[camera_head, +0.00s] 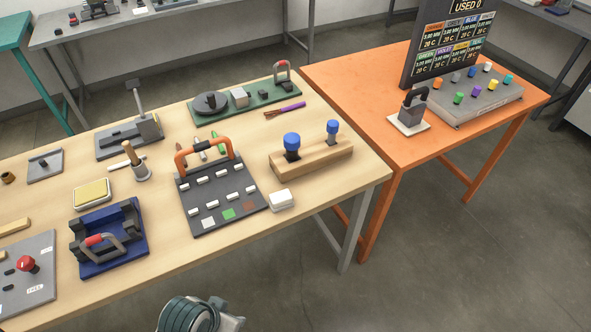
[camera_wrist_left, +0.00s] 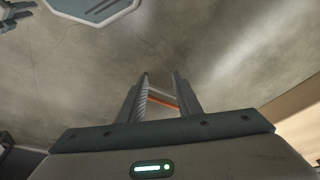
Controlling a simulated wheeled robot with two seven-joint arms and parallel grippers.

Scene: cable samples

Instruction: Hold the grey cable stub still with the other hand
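The grey cable stub (camera_head: 456,77) appears to be the small grey one in the back row of the grey block (camera_head: 470,106) on the orange table. Stubs in several other colours stand around it. No gripper is near it in the head view. My left gripper (camera_wrist_left: 161,78) shows only in its wrist view. Its two fingers are apart with nothing held between them, and they point over bare concrete floor. My right gripper is in neither view.
A dark sign board (camera_head: 447,42) stands behind the block, and a black clamp on a white base (camera_head: 408,124) is left of it. The orange table (camera_head: 350,75) is bare at its left. The wooden table (camera_head: 240,255) carries fixtures and tools. A gap separates the front legs.

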